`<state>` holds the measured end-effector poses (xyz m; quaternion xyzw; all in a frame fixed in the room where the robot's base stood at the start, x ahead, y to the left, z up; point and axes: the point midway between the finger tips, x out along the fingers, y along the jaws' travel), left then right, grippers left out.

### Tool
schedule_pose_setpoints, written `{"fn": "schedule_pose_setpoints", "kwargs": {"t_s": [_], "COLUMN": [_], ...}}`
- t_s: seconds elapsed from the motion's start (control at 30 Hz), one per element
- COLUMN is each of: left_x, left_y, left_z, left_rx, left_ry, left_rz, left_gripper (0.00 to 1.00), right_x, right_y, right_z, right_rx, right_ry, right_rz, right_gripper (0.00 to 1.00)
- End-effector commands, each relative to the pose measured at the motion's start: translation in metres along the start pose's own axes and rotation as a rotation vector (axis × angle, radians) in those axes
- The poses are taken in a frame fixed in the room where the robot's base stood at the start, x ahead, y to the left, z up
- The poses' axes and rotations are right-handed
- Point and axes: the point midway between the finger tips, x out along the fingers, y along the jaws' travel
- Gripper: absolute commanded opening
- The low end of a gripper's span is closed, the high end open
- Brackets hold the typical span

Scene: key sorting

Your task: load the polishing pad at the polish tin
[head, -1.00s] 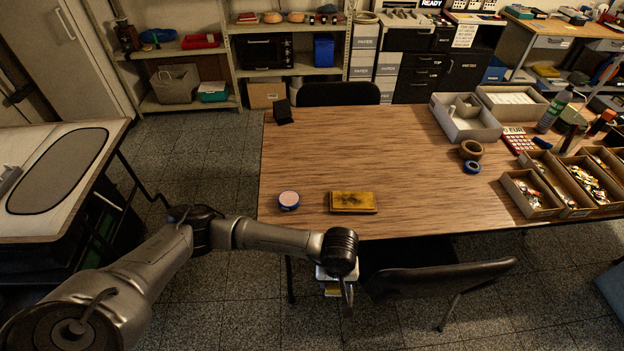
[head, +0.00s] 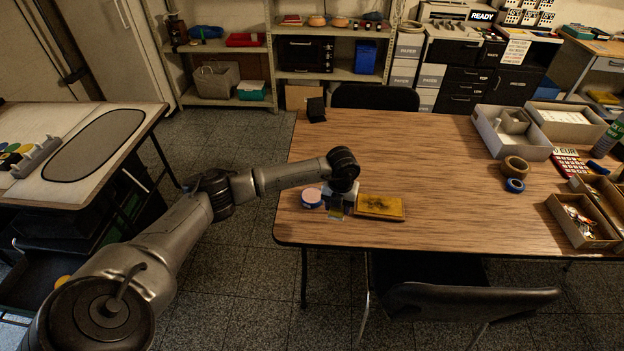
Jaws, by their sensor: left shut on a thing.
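The polish tin (head: 312,197) is a small round blue tin with a pinkish top, near the left front edge of the wooden table. My left gripper (head: 337,211) is just right of the tin, over the table's front strip. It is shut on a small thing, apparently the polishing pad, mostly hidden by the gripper. I cannot tell whether the held thing touches the tin or the table. My right gripper is not in view.
A yellow-brown cloth (head: 380,207) lies right of the gripper on the wooden table (head: 410,160). A small black block (head: 316,110) stands at the back left. A side table (head: 135,112) holds a grey rack (head: 38,158). A chair (head: 470,300) stands in front.

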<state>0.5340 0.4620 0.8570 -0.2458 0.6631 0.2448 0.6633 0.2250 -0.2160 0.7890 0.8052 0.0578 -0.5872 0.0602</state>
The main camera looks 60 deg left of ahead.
Motion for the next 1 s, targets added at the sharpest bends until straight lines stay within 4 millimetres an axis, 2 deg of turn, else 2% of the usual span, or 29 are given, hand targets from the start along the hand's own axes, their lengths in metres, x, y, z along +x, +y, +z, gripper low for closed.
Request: {"fn": "schedule_pose_setpoints", "kwargs": {"t_s": [0.1,0.3,0.5,0.7,1.0], "left_x": [0.002,-0.002,-0.006,-0.009,-0.006], "left_y": [0.022,0.057,0.085,0.103,0.110], "left_z": [0.023,0.053,0.074,0.085,0.089], "left_rx": [-0.356,-0.937,-1.397,-1.681,-1.806], "left_ry": [-0.002,-0.002,-0.001,-0.001,-0.001], "left_rz": [0.002,-0.001,-0.001,0.000,0.000], "left_gripper": [0.31,0.31,0.31,0.31,0.31], "right_x": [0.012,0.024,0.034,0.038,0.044], "right_y": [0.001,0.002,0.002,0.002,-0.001], "right_z": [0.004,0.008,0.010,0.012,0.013], "right_rx": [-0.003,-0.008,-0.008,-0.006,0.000], "right_ry": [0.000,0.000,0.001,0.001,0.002], "right_rz": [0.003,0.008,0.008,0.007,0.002], "right_gripper": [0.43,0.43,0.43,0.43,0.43]}}
